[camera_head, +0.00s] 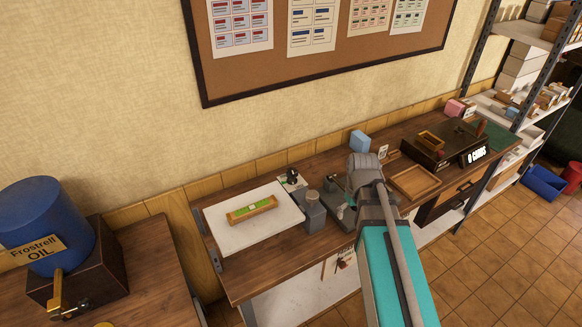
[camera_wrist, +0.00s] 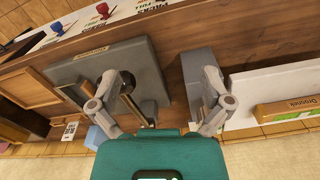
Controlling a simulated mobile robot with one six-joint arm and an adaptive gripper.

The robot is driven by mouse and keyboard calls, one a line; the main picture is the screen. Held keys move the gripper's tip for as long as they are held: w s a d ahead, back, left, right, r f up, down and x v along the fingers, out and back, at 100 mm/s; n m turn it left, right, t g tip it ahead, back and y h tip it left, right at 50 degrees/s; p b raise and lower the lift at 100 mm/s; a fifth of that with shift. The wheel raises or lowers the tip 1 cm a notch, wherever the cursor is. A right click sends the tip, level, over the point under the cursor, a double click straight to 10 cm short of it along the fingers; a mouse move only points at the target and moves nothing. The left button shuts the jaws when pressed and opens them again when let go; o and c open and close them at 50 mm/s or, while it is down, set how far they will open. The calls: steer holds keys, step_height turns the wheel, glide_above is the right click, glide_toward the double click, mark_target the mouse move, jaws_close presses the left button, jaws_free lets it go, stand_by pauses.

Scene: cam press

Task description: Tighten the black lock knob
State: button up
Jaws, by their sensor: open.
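The press has a grey base plate (camera_wrist: 75,70) with a label plate along one edge, lying on the wooden bench. A dark round part, possibly the black lock knob (camera_wrist: 128,82), shows on it close beside my left finger in the wrist view. A brass-coloured rod lies just below it. My gripper (camera_wrist: 160,82) is open and empty, its fingers spread above the press area. I cannot tell whether a finger touches the dark part. In the head view the press (camera_head: 338,216) is partly hidden behind my arm, and the knob cannot be made out there.
A grey block (camera_head: 313,208) stands left of the press, and also shows near my right finger (camera_wrist: 203,88). A white board (camera_head: 225,236) carries a wooden holder (camera_head: 252,209) with green inside. An empty wooden tray (camera_head: 415,181) and a dark box (camera_head: 446,143) stand to the right.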

steer(key=w+a+r+n+p, duration=0.65)
steer(key=w+a+n, duration=0.3)
steer(key=w, duration=0.35)
step_height(320, 180, up, 5)
steer(key=n+p, duration=0.4)
steer(key=n, duration=0.4)
glide_above(292, 170)
steer(key=shift+f, duration=0.2)
steer(key=shift+f+b, duration=0.1)
steer(key=shift+b, duration=0.2)
step_height(292, 170, down, 14)
steer(key=b, duration=1.3)
steer(key=shift+r+b, duration=0.2)
steer(key=shift+b, duration=0.1)
steer(key=c, duration=1.1)
steer(key=shift+m, duration=0.25)
steer(key=shift+c, duration=0.2)
